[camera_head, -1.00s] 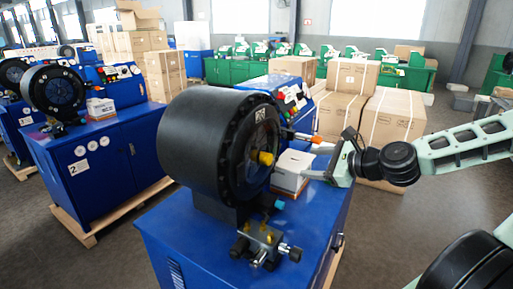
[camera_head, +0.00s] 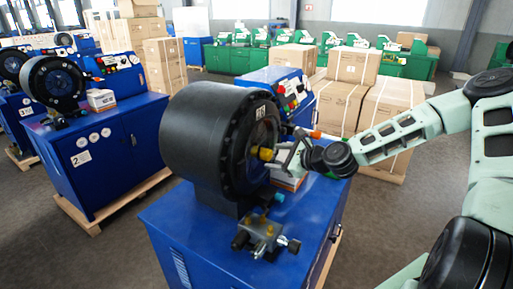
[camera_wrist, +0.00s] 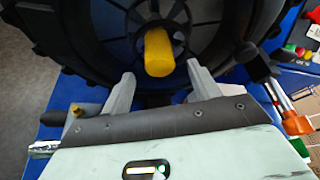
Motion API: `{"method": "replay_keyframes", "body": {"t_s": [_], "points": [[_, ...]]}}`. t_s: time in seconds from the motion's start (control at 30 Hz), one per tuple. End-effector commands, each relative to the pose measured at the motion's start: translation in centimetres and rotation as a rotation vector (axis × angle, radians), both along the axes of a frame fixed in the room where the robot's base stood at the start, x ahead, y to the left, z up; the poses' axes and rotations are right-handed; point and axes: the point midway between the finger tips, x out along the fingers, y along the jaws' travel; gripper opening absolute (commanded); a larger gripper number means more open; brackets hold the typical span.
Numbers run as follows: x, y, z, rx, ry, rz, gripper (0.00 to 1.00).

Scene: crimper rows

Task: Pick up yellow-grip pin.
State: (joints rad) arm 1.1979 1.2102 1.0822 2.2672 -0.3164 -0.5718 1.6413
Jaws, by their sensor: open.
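The yellow-grip pin (camera_head: 265,154) sticks out from the middle of the black round crimper head (camera_head: 205,140). In the wrist view the yellow grip (camera_wrist: 158,52) points toward the camera, and the rest of the pin is hidden in the head. My gripper (camera_head: 281,156) is in front of the crimper face, close to the yellow grip. In the wrist view my gripper (camera_wrist: 157,82) is open, with one grey finger on each side below the grip. The grip appears centred between the fingers; I cannot tell whether they touch it.
The blue cabinet (camera_head: 178,240) carries the crimper, a metal valve fitting (camera_head: 262,237) and a white box (camera_head: 288,178) behind my gripper. An orange-tipped handle (camera_wrist: 297,122) lies close at right. Cartons (camera_head: 390,110) stand behind; a second crimper is at left.

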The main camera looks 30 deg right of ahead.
Motion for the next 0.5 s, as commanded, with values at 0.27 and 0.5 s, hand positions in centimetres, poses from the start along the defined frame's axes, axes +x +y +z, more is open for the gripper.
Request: {"method": "replay_keyframes", "body": {"t_s": [0.27, 0.5], "points": [[1.8, 0.7, -0.7, 0.000, 0.001, -0.001, 0.61], [1.8, 0.7, -0.7, 0.000, 0.000, 0.000, 0.39]]}}
